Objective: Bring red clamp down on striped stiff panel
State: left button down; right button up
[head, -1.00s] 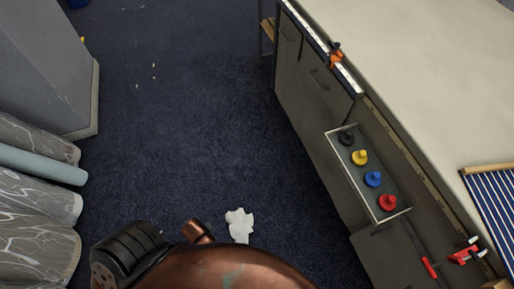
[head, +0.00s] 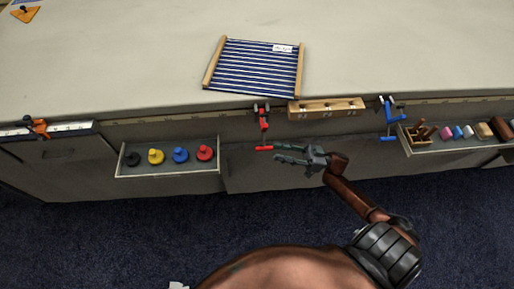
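The striped panel (head: 255,68), blue and white with wooden side bars and a small white label, lies flat on the table near its front edge. The red clamp (head: 263,125) hangs at the table edge just below the panel, its red handle (head: 264,148) lowest. My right gripper (head: 278,154) is in front of the table, its fingers pointing left at the clamp's handle. The fingers look apart with a gap between them; whether they touch the handle I cannot tell. My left gripper is not in view.
A blue clamp (head: 389,118) and a wooden block (head: 326,108) are on the table edge to the right. A tray of colored knobs (head: 167,171) hangs at left, another tray (head: 457,147) at right. An orange clamp (head: 38,126) is far left. The tabletop (head: 400,55) is mostly clear.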

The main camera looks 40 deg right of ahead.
aim_at(262, 149)
jog(key=x, duration=0.7)
jog(key=shift+b, duration=0.35)
jog(key=shift+c, duration=0.2)
grip_shut()
